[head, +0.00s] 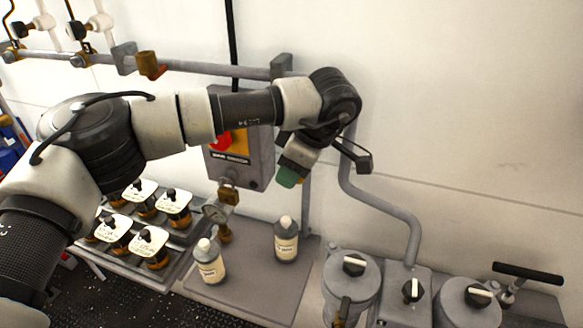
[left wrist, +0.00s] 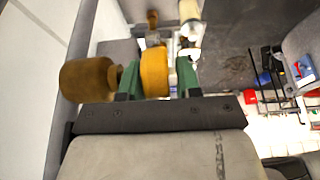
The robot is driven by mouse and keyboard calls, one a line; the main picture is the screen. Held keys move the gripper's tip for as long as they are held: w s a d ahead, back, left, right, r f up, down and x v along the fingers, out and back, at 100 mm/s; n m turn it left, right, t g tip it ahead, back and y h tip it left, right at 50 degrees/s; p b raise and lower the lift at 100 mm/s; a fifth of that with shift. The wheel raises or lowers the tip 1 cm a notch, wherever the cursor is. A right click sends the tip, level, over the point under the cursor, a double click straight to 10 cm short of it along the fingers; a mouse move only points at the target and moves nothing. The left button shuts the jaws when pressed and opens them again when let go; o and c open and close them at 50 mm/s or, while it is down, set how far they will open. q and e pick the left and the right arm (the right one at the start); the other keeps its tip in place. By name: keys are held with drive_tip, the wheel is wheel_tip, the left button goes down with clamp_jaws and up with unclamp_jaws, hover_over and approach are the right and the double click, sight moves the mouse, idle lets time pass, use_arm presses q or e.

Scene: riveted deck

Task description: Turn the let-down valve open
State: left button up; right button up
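My left gripper (head: 288,176) hangs in front of the grey switch box's right side in the head view, green fingertips pointing down. In the left wrist view its two green fingers (left wrist: 158,80) stand apart, with a yellow-brass disc-like part (left wrist: 154,72) seen between them. A gap shows at the right finger; I cannot tell whether they touch it. A brown-brass cylinder (left wrist: 88,80) lies left of the left finger. No label identifies the let-down valve. My right gripper is out of view.
Two white-capped bottles (head: 209,262) (head: 286,240) stand on a grey plate below. Several labelled valves (head: 150,245) fill a rack at left. Knobbed canisters (head: 351,270) and a black T-handle (head: 528,273) are at right. A grey pipe (head: 380,205) runs along the wall.

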use_arm(q)
drive_tip(key=c, duration=0.5)
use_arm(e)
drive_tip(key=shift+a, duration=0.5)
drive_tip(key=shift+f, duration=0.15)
use_arm(q)
drive_tip(key=shift+a+f+h+b, duration=0.1)
drive_tip(key=shift+f+h+b, duration=0.1)
drive_tip(key=shift+h+b, duration=0.65)
drive_tip(key=shift+f+g+h+b, duration=0.15)
drive_tip(key=shift+g+h+b, duration=0.45)
drive_tip(key=shift+h+b, duration=0.55)
drive_tip(key=h+b, duration=0.2)
drive_tip(key=g+h+b, duration=0.1)
drive_tip(key=h+b, duration=0.1)
drive_tip(key=shift+f+g+h, duration=0.1)
drive_tip(key=shift+g+h, duration=0.2)
drive_tip(key=shift+g+h+b, duration=0.3)
drive_tip(key=shift+h+b, duration=0.5)
drive_tip(key=shift+h, duration=0.1)
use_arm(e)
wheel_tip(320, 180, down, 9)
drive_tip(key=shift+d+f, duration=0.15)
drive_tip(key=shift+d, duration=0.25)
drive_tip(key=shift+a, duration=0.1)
